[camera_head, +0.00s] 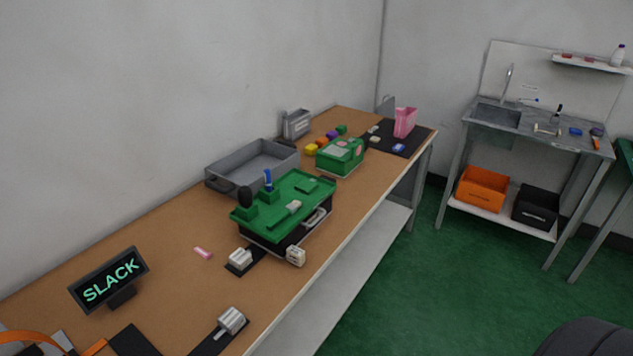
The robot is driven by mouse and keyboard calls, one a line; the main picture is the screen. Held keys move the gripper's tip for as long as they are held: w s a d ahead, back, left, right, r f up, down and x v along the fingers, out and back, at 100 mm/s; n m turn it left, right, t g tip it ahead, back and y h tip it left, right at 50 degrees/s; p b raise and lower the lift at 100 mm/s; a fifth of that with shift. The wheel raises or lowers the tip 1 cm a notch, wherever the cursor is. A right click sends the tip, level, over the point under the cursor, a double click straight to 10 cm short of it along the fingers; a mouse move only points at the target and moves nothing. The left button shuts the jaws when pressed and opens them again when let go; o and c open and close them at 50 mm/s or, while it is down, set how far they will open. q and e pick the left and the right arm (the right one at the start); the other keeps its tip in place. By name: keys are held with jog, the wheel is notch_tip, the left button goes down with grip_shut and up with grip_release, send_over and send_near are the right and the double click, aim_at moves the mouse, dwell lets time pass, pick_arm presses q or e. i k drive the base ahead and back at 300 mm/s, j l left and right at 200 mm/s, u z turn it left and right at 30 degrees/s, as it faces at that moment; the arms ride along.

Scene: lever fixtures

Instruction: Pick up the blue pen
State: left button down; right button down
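I cannot make out a blue pen for certain. A small upright blue piece (268,179) stands on the green fixture (298,189) on the long wooden bench; I cannot tell whether it is a pen or a lever. Neither of my grippers is in view.
The wooden bench (170,285) also holds a grey tray (222,183), a green box (340,156), a SLACK sign (108,280) and a pink holder (404,122). Orange (483,190) and black bins (536,207) sit under the sink counter. Green floor between is clear.

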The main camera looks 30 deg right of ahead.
aim_at(268, 185)
jog(key=z, duration=0.55)
jog(key=i+l, duration=0.1)
jog(key=l, duration=0.35)
jog(key=l+z, duration=0.1)
jog(key=l, duration=0.35)
jog(key=i+l, duration=0.2)
jog(key=l, duration=0.3)
jog(key=i+l, duration=0.1)
jog(key=l, duration=0.35)
jog(key=k+z, duration=0.05)
